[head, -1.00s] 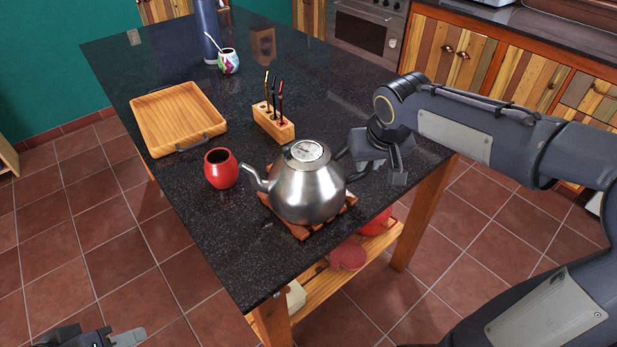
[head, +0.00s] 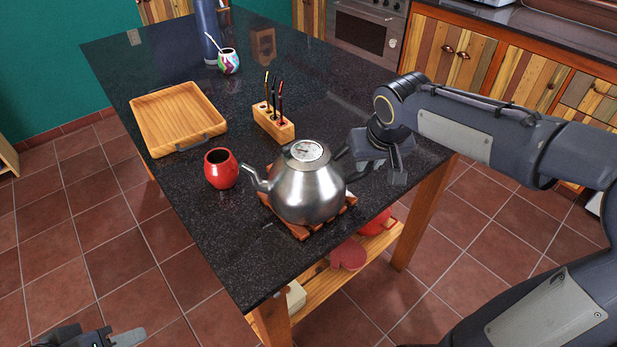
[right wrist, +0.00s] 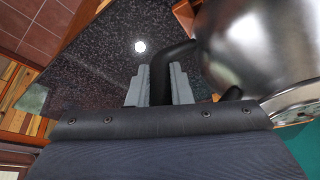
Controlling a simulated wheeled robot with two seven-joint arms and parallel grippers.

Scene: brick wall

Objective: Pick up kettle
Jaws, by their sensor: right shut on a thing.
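The kettle (head: 308,190) is silver metal with a spout to the left and a round dial on its lid. It sits upright on a slatted wooden trivet (head: 303,233) near the front of the black table. My right gripper (head: 362,168) is at the kettle's right side, shut on its dark handle. In the right wrist view the two fingers (right wrist: 160,86) are on either side of the black handle (right wrist: 172,62), and the kettle body (right wrist: 265,45) is at the upper right. My left gripper (head: 105,338) shows only partly at the bottom left edge, away from the table.
A red cup (head: 221,170) stands just left of the spout. A wooden holder (head: 273,124) with thin utensils stands behind the kettle. A wooden tray (head: 178,115), a colourful mate cup (head: 229,61) and a blue bottle (head: 207,30) are farther back. The table (head: 345,110) is clear at the back right.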

